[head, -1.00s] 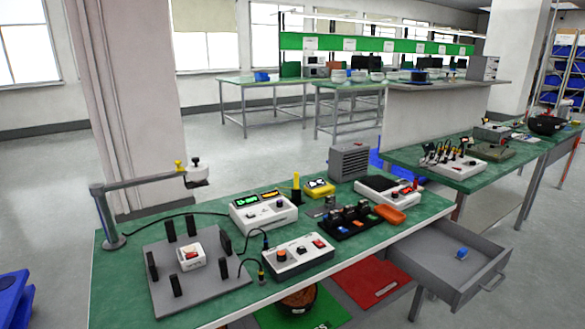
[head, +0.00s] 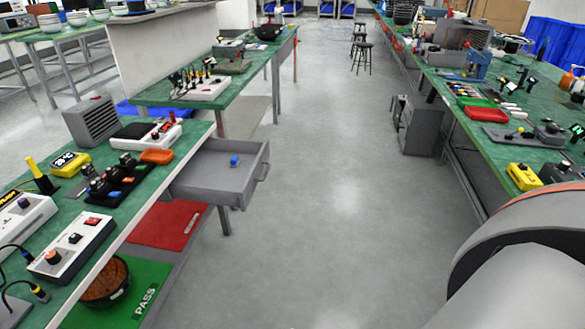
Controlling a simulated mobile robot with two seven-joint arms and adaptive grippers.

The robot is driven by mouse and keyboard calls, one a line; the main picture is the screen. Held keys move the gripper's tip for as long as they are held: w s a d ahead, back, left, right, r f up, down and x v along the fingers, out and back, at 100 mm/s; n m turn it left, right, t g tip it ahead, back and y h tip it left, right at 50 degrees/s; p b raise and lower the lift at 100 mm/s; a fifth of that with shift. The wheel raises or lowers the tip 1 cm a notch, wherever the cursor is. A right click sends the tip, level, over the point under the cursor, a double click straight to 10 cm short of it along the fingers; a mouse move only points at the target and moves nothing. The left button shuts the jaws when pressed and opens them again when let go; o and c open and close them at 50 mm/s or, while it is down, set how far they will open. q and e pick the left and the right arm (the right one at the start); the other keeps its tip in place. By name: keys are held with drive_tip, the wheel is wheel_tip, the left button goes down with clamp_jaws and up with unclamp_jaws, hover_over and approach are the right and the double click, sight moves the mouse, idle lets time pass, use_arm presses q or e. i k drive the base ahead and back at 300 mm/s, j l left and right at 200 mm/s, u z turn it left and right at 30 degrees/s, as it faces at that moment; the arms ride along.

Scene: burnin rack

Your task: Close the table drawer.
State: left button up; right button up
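The grey table drawer (head: 215,170) stands pulled out from the right side of the green-topped table (head: 135,203) at the left. Its handle (head: 264,161) is at its outer right end. A small blue object (head: 234,161) lies inside it. A grey curved part at the lower right looks like my own arm. No gripper fingers show in the head view.
A red mat (head: 168,225) and a green PASS mat (head: 125,295) lie under the table. A bowl (head: 105,283) sits there too. The grey aisle floor (head: 335,215) is clear. A long workbench (head: 500,110) and a grey cabinet (head: 417,125) line the right.

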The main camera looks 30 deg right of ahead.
sight(207, 177)
drive_tip(key=z, duration=0.85)
drive_tip(key=i+j, duration=0.15)
drive_tip(key=i, duration=0.45)
drive_tip(key=i+j, duration=0.2)
drive_tip(key=i, duration=0.4)
